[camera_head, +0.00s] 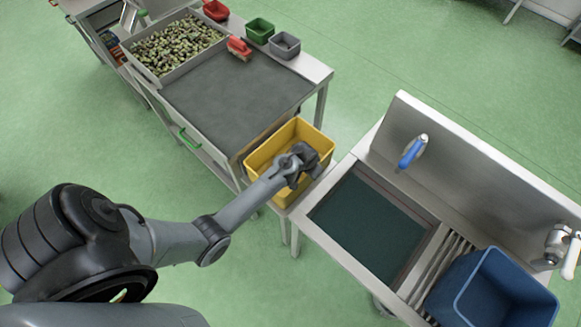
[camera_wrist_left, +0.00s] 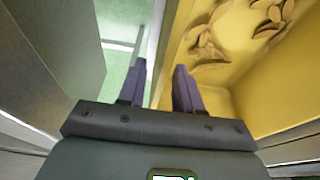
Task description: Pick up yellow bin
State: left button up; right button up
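The yellow bin (camera_head: 262,155) stands at the near end of the long work table, beside the sink unit. My left arm reaches over its near side, and my left gripper (camera_head: 304,166) is at its right part, covering some of the rim and inside. In the left wrist view the gripper's two purple-grey fingers (camera_wrist_left: 160,88) are apart. The left finger is over the green floor outside the bin, the right one over the yellow bin interior (camera_wrist_left: 225,60). The bin's wall runs between them; I cannot tell whether they touch it. Leaf-like shapes show inside the bin. My right gripper is out of view.
The table has a dark mat (camera_head: 235,92), a tray of olives (camera_head: 178,45), a red brush (camera_head: 239,48), and green (camera_head: 260,30) and grey (camera_head: 285,45) bins. The steel sink (camera_head: 335,232) at right has a tap and a blue tub (camera_head: 492,290). A narrow floor gap separates them.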

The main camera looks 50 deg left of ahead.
pick_arm(q)
jog(key=shift+x, duration=1.1)
jog(key=shift+c, duration=0.5)
grip_shut()
